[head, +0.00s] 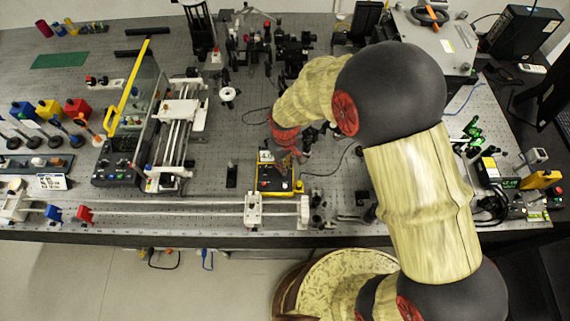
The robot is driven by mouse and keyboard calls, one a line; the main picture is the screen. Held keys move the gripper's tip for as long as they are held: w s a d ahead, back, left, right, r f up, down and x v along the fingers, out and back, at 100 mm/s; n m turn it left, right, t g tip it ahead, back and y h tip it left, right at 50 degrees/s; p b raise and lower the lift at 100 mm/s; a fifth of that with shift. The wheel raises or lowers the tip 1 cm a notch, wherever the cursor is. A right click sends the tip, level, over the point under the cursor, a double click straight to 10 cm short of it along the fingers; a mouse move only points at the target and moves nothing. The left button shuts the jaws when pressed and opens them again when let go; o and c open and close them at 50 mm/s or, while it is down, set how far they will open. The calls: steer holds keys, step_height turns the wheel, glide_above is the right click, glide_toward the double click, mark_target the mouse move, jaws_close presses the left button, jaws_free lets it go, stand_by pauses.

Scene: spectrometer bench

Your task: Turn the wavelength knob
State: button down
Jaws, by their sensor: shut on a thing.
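A small instrument box with yellow trim and a dark front (277,184) stands near the front edge of the bench, in the middle of the head view. My gripper (290,156) reaches down onto the top of this box from behind and to the right. It is shut, with its fingers at the box's upper part. The wavelength knob is hidden between the fingers, and its angle cannot be told from here.
A white-clamped rail (150,204) runs along the bench's front edge, just before the box. A small black block (232,176) stands to its left. Optical mounts (290,48) crowd the area behind. Bare perforated bench (215,130) shows to the left.

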steer(key=m, duration=0.3)
steer(key=shift+m, duration=2.3)
steer(key=c, duration=1.8)
jaws_free()
step_height(320, 180, up, 12)
